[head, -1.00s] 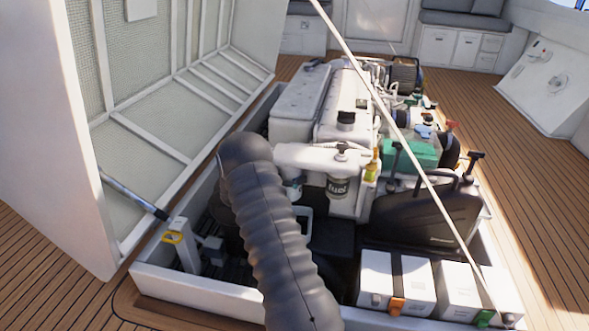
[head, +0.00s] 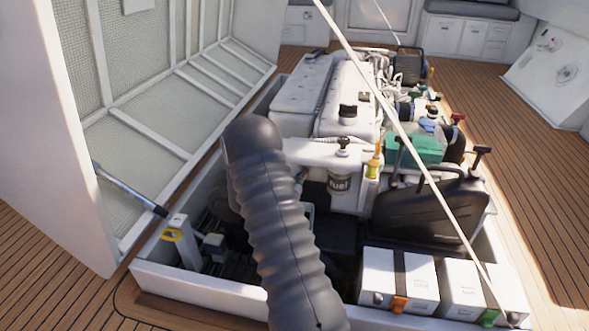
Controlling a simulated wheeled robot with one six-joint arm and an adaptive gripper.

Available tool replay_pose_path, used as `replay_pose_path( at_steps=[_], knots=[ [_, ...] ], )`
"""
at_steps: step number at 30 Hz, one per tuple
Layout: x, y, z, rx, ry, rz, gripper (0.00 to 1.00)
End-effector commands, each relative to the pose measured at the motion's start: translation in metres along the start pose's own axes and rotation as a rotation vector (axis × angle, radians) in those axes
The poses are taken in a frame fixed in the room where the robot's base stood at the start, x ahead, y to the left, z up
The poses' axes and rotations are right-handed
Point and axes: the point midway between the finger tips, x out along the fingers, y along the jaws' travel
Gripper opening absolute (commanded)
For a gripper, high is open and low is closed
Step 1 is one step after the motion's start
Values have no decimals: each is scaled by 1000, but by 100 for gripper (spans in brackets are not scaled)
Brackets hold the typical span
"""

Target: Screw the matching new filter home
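A canister marked "fuel" (head: 340,187) hangs upright under a white bracket (head: 318,151) at the near end of the engine. Whether it is the new filter or how far it is screwed in, I cannot tell. My arm, in a grey ribbed sleeve, rises from the bottom middle of the head view and covers the area left of the canister. My gripper is not visible; it is hidden behind the sleeved arm or out of view. No loose filter can be made out.
The open hatch lid (head: 140,120) stands at the left, held by a strut (head: 130,188). A black case (head: 428,212) and white batteries (head: 398,279) fill the right front of the bay. A thin pale line crosses the view diagonally. Wooden deck is clear at the right.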

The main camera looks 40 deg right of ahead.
Motion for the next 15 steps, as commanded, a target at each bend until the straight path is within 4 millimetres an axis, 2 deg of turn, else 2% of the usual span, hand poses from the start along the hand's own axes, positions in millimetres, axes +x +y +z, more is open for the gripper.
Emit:
replay_pose_path(
  at_steps=[1,9,15],
  knots=[
    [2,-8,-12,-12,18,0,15],
    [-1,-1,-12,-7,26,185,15],
    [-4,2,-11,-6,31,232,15]
  ],
)
